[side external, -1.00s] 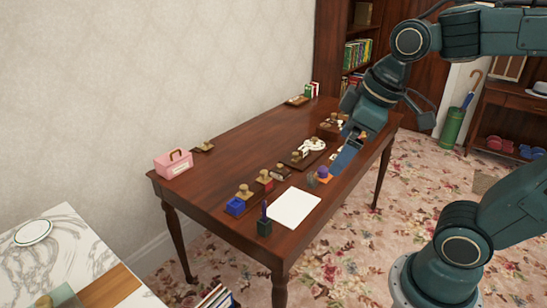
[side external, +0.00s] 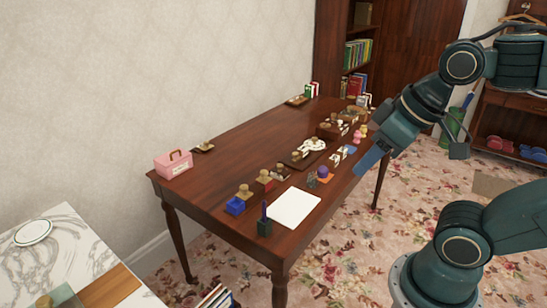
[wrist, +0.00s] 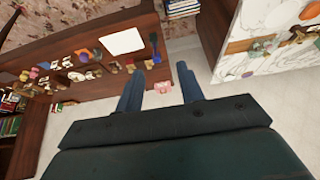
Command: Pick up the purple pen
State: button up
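The purple pen (side external: 264,209) stands upright in a small dark green holder (side external: 264,228) at the near corner of the wooden table, beside the white paper. A dark blue upright thing by the paper in the wrist view (wrist: 154,40) may be the pen and holder, but it is too small to tell. My gripper (side external: 368,163) is by the table's right edge, well away from the pen. In the wrist view my gripper (wrist: 160,68) has its two blue fingers apart, with nothing held between them.
The white paper (side external: 294,207) lies beside the holder. A blue box (side external: 236,206), several stamps and an orange-purple ball (side external: 325,172) are on the table (side external: 228,160). A pink case (side external: 174,163) stands at its left end. A marble-topped table (side external: 65,250) is at lower left.

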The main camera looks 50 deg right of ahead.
jog(key=m+g, duration=0.6)
jog(key=m, duration=1.2)
send_over(264, 200)
notch_tip(264, 200, down, 15)
jog(key=shift+f, duration=4.3)
jog(key=shift+f, duration=0.1)
jog(key=shift+f, duration=2.5)
